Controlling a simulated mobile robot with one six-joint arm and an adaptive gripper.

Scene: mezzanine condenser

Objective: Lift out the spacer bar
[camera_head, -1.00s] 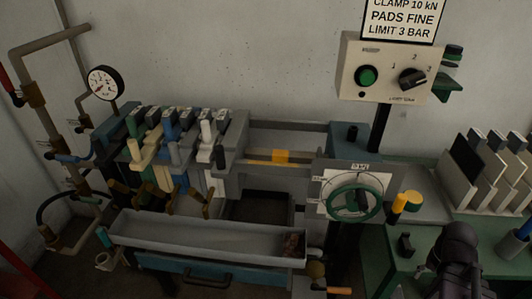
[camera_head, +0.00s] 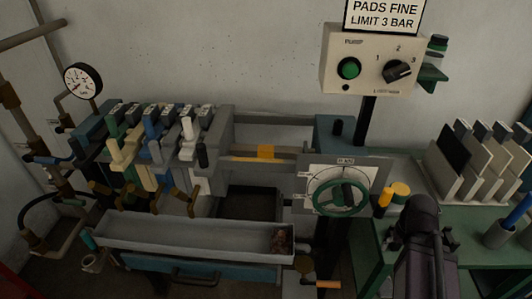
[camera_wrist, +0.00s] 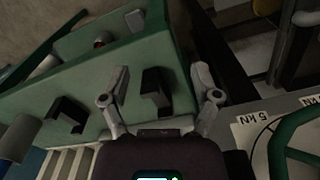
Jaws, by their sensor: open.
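A bar with a yellow band (camera_head: 266,152), which looks like the spacer bar, lies across the gap of the press, between the plate stack (camera_head: 165,140) and the blue-grey end block on the right. It sits in front of the rear rail. The bar is not seen in the wrist view.
A green handwheel (camera_head: 342,192) with a dial stands between my arm and the gap. A grey trough (camera_head: 190,237) runs along the front. A control box (camera_head: 370,60) stands above, and a rack of plates (camera_head: 480,165) is on the right bench (camera_head: 465,250).

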